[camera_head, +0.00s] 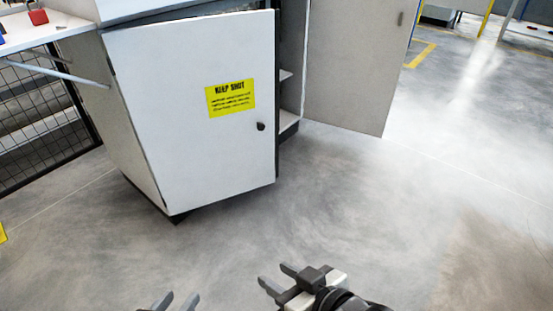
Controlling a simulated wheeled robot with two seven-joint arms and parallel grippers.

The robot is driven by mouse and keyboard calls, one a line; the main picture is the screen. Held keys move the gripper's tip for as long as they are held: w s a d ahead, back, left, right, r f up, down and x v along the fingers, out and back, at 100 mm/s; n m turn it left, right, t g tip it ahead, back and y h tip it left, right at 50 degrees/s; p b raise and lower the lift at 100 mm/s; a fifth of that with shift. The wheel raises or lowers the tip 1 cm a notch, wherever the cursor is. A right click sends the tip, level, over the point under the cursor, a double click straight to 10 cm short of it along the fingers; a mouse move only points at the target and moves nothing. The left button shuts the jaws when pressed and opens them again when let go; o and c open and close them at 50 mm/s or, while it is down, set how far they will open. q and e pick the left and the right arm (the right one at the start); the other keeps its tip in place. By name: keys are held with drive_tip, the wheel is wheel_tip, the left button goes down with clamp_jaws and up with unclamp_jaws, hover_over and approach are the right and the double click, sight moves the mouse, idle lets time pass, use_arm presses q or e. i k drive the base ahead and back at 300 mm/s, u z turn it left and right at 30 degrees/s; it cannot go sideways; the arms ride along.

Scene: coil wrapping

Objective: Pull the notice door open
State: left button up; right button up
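The notice door (190,150) is the white cabinet door with the yellow "KEEP SHUT" sign (230,98) on it. It has a small dark knob (261,126) near its right edge. The door looks closed or nearly closed, with a dark gap along its right edge. My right gripper (277,278) is at the bottom middle, open and empty, well in front of and below the door. My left gripper (175,300) shows only its two fingertips at the bottom edge. They are apart, with nothing between them. Neither gripper touches the door.
A second grey-white door (358,65) stands swung open to the right, showing shelves (288,122) inside the cabinet. A table with a red object (38,16) is at the upper left, before a black mesh fence (45,125). The concrete floor in front and right is clear.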

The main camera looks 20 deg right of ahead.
sight(202, 95)
drive_tip(key=u, duration=1.1)
drive_tip(key=i, duration=0.9)
drive_tip(key=z, duration=0.6)
